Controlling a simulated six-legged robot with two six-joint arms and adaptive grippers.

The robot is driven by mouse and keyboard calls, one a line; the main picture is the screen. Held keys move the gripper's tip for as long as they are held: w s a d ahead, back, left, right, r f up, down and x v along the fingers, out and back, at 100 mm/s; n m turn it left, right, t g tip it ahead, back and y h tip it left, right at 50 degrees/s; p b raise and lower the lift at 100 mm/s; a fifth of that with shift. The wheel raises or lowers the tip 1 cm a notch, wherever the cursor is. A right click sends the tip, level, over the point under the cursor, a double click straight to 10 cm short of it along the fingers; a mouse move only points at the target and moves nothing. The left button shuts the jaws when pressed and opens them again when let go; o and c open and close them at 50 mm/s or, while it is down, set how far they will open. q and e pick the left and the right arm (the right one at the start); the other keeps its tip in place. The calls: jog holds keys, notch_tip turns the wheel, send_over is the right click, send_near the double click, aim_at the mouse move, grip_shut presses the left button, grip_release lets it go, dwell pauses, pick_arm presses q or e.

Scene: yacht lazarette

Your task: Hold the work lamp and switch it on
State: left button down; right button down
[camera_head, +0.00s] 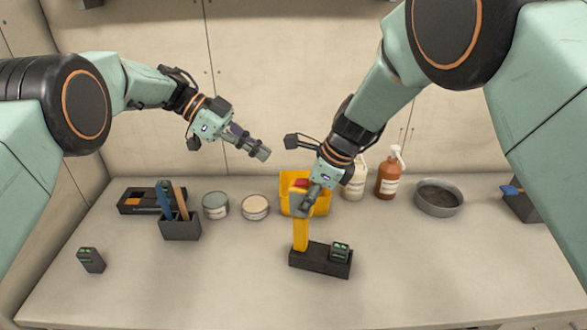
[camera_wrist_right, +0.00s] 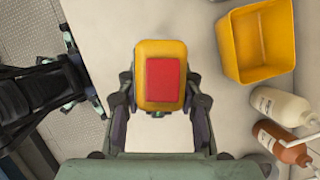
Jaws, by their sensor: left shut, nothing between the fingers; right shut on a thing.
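The work lamp (camera_head: 301,233) is a yellow upright body with a red square top. Its lower end meets a black base (camera_head: 310,260) on the bench. My right gripper (camera_head: 305,203) is shut around its upper part. In the right wrist view the lamp's yellow top with the red square (camera_wrist_right: 165,80) lies between the two fingers of my right gripper (camera_wrist_right: 160,108). My left gripper (camera_head: 262,154) is shut and empty. It is in the air to the left of the lamp and higher than it, pointing down to the right.
A small black block with green marks (camera_head: 340,252) sits on the base's right part; another (camera_head: 91,260) stands far left. A yellow bin (camera_head: 320,207), bottles (camera_head: 388,180), a grey bowl (camera_head: 440,197), tins (camera_head: 255,207) and a tool holder (camera_head: 180,228) line the back.

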aim_at(306, 182)
pick_arm(q)
jog(key=r, duration=0.1)
jog(key=s+r+m+g, duration=0.1)
jog(key=r, duration=0.1)
jog(key=shift+s+a+r, duration=0.15)
jog(key=shift+s+a, duration=0.05)
jog(key=shift+d, duration=0.1)
jog(key=x, duration=0.9)
jog(key=shift+s+d+f, duration=0.2)
jog(key=shift+s+f, duration=0.05)
jog(key=shift+d+f, duration=0.1)
jog(key=shift+s+d+f, duration=0.1)
jog(key=shift+d+f, duration=0.15)
jog(key=shift+f, duration=0.1)
jog(key=shift+a, duration=0.2)
